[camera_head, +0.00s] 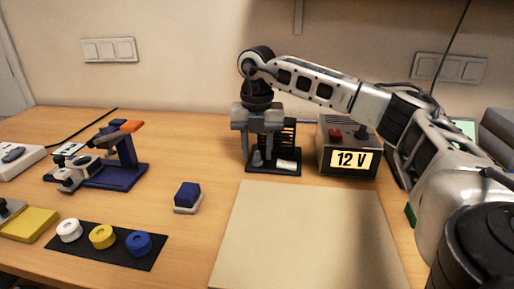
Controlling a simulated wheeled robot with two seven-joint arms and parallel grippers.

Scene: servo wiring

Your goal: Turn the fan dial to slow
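A dark upright unit with a slatted grille (290,137), which looks like the fan, stands at the back of the table on a dark base (289,172). A small grey knob (257,159), likely its dial, shows at the front left of the base. My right gripper (259,152) points down in front of the grille, with its fingers apart on either side of the knob. Whether a finger touches the knob is too small to tell. The gripper hides part of the grille, and I cannot read any dial marks. My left gripper is not in view.
A beige mat (308,235) lies in front. Left are a blue block (187,194), a black strip (88,253) with white, yellow and blue spools, and a blue stand (124,163) with an orange-handled tool.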

